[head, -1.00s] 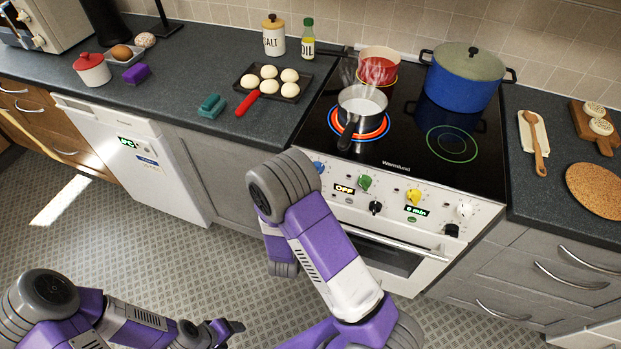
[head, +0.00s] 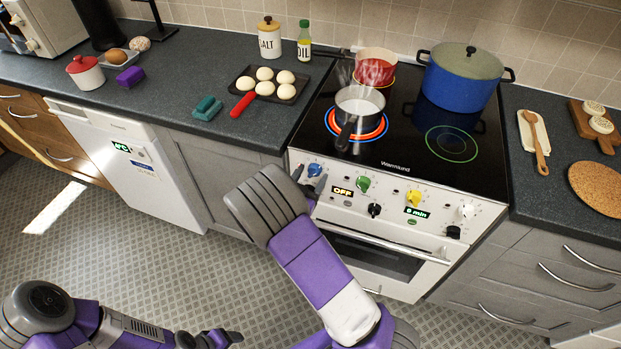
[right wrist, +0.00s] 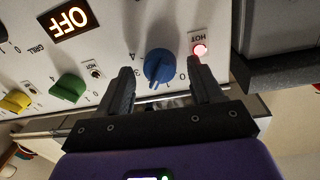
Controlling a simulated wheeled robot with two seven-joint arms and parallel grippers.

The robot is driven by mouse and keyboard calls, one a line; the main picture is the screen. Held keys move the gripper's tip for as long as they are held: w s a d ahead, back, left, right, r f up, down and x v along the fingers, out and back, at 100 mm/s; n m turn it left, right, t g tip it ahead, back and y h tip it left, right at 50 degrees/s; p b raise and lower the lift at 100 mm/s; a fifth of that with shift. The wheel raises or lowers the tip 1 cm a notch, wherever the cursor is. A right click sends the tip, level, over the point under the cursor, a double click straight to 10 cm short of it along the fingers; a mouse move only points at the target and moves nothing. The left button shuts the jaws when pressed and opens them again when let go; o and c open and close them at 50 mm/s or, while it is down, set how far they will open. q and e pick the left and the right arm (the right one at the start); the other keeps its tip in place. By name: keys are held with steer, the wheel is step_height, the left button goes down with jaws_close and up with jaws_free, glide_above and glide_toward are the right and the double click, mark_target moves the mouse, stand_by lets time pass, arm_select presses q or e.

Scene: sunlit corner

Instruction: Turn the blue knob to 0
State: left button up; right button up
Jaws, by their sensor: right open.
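The blue knob (head: 314,170) is at the left end of the stove's front panel. In the right wrist view the blue knob (right wrist: 159,68) shows between the two dark fingers of my right gripper (right wrist: 163,80). The fingers are apart, one on each side of it, with visible gaps. I cannot read the knob's setting surely. In the head view my right gripper (head: 308,186) is at the panel, partly hidden by its wrist. My left gripper (head: 212,339) is low at the left, away from the stove; its jaws are unclear.
A red HOT light (right wrist: 200,49) glows beside the blue knob. A green knob (right wrist: 68,88) and a yellow knob (right wrist: 16,102) share the panel. A steaming saucepan (head: 359,104) stands on a glowing burner. The oven handle (head: 385,243) runs below the panel.

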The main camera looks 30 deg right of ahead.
steer(key=shift+d, duration=0.1)
steer(key=c, duration=1.1)
steer(key=shift+o, duration=0.2)
steer(key=n+p, duration=0.2)
steer(key=n, duration=0.1)
steer(key=shift+r+p, duration=0.1)
steer(key=shift+p, duration=0.2)
steer(key=n+p, duration=0.3)
steer(key=n, duration=0.1)
steer(key=n+t+p, duration=0.1)
steer(key=n+p, duration=0.1)
steer(key=n, duration=0.3)
steer(key=shift+f+n+p, duration=0.15)
steer(key=shift+n+p, duration=0.15)
steer(key=shift+n, duration=0.8)
steer(key=shift+f+n+p, duration=0.1)
steer(key=shift+n+p, duration=0.15)
steer(key=shift+n, duration=1.15)
